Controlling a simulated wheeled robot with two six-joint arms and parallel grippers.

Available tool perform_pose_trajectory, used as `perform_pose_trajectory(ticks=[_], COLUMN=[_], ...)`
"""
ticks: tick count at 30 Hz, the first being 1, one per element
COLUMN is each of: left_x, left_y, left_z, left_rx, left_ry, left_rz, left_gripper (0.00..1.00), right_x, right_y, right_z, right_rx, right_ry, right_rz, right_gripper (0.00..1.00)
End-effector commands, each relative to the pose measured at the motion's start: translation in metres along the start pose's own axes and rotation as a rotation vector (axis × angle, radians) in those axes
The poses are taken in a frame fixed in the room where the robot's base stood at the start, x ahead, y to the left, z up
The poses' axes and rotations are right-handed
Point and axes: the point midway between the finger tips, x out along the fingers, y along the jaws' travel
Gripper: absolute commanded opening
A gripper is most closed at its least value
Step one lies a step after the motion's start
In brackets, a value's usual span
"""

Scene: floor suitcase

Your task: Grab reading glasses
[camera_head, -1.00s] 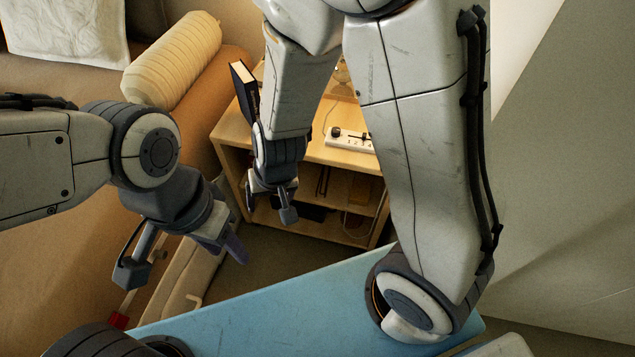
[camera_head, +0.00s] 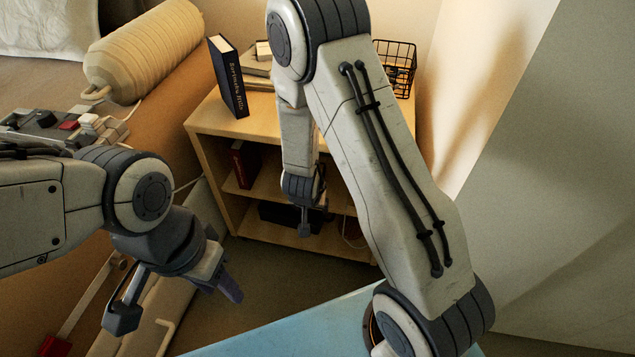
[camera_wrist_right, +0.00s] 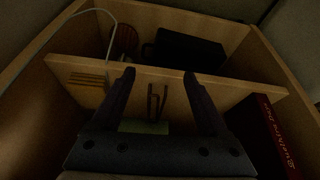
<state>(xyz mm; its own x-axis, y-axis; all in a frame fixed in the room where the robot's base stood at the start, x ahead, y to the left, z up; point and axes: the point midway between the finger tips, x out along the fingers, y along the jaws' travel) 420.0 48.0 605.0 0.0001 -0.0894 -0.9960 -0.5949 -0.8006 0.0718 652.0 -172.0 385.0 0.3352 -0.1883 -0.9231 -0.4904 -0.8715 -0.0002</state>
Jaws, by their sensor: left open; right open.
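Thin dark rods like folded glasses temples, probably the reading glasses (camera_wrist_right: 157,103), show between the fingers of my right gripper (camera_wrist_right: 159,75) in the right wrist view. They are at the middle shelf board of the wooden shelf unit (camera_head: 202,150). Their lenses are not clear in the dark picture. The right gripper is open, its fingers on either side of the rods, with no visible contact. In the head view the right gripper (camera_head: 305,222) is in front of the shelf unit, and my arm hides the glasses. My left gripper (camera_head: 176,303) is open and empty, at the lower left.
A red book (camera_head: 243,165) stands in the shelf compartment, and also shows in the wrist view (camera_wrist_right: 277,138). A black box (camera_wrist_right: 186,50) lies in the lower compartment. A dark book (camera_head: 228,77) and a wire basket (camera_head: 396,65) are on top. A pale greenish thing (camera_wrist_right: 143,127) is near the rods.

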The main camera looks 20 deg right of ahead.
Motion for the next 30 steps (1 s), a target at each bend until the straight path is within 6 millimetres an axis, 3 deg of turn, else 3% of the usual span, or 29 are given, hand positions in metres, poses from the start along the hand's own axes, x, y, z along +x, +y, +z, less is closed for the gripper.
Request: perform_pose_trajectory(ticks=[8, 15, 17, 20, 29, 30], left_x=[-0.003, -0.009, 0.004, 0.009, 0.008, 0.008], left_y=[0.000, 0.001, 0.000, -0.001, -0.001, -0.001], left_z=[0.000, -0.001, 0.000, 0.001, 0.001, 0.001], left_rx=[0.000, 0.000, 0.000, 0.000, 0.000, 0.000], left_ry=[0.000, 0.000, 0.000, -0.001, 0.000, 0.000], left_rz=[0.000, 0.000, 0.000, 0.000, 0.000, 0.000], left_gripper=[0.45, 0.45, 0.45, 0.45, 0.45, 0.45], right_x=[0.009, 0.026, 0.042, 0.051, 0.053, 0.053], right_y=[0.000, 0.000, 0.000, 0.000, 0.000, 0.000], right_z=[-0.021, -0.056, -0.051, -0.052, -0.054, -0.054], right_rx=[0.001, 0.003, -0.001, -0.001, -0.001, -0.001], right_ry=[-0.002, -0.002, -0.003, -0.002, -0.002, -0.002], right_rz=[0.001, 0.000, 0.001, 0.000, 0.000, 0.000], right_gripper=[0.78, 0.78, 0.78, 0.78, 0.78, 0.66])
